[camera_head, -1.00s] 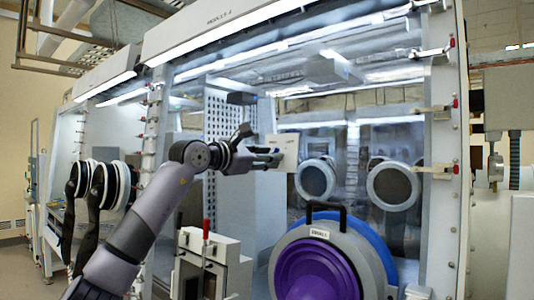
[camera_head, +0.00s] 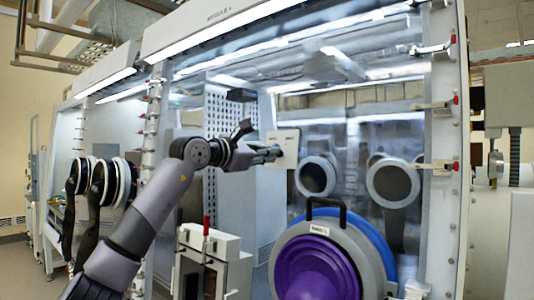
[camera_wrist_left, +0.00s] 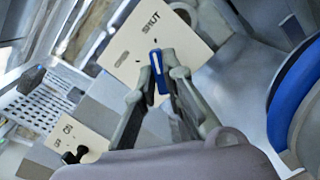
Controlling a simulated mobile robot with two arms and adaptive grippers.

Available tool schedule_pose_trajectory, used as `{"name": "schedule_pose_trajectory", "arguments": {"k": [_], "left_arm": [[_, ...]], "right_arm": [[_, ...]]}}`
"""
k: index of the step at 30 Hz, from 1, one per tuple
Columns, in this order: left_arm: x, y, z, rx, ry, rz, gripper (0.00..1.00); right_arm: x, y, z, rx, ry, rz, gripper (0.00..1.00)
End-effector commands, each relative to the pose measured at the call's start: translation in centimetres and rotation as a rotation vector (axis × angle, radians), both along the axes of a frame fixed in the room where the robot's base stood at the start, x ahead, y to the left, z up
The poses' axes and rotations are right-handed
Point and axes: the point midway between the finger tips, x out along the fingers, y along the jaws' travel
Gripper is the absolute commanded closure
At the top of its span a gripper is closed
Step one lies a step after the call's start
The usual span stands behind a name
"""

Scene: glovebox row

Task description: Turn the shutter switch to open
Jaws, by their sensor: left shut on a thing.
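The shutter switch is a small blue knob with a white line (camera_wrist_left: 156,62) on a cream plate (camera_wrist_left: 128,52). The word SHUT is printed on the plate near its upper edge in the left wrist view. The plate also shows in the head view (camera_head: 284,138). My left gripper (camera_wrist_left: 162,72) is shut on the blue knob, with a finger on each side of it. In the head view the left gripper (camera_head: 274,153) is at the plate and its fingers hide the knob. My right gripper is not in view.
A round port with a purple centre (camera_head: 315,272) and black handle stands below right of the plate. A white box with a red-tipped lever (camera_head: 207,226) stands below the arm. Glove ports (camera_head: 392,184) are behind the glass. A second cream plate (camera_wrist_left: 68,140) shows lower left in the wrist view.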

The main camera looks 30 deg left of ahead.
Motion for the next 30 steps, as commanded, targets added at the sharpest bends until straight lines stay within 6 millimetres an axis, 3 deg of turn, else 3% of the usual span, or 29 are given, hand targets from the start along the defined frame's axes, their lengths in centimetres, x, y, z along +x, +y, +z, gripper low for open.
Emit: {"name": "schedule_pose_trajectory", "arguments": {"k": [11, 30], "left_arm": [[0.0, -0.1, -0.1, -0.094, 0.008, 0.011, 1.00], [0.1, -0.1, -0.2, -0.521, 0.042, 0.061, 1.00]], "right_arm": [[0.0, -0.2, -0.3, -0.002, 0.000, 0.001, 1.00], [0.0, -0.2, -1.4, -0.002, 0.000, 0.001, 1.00]]}}
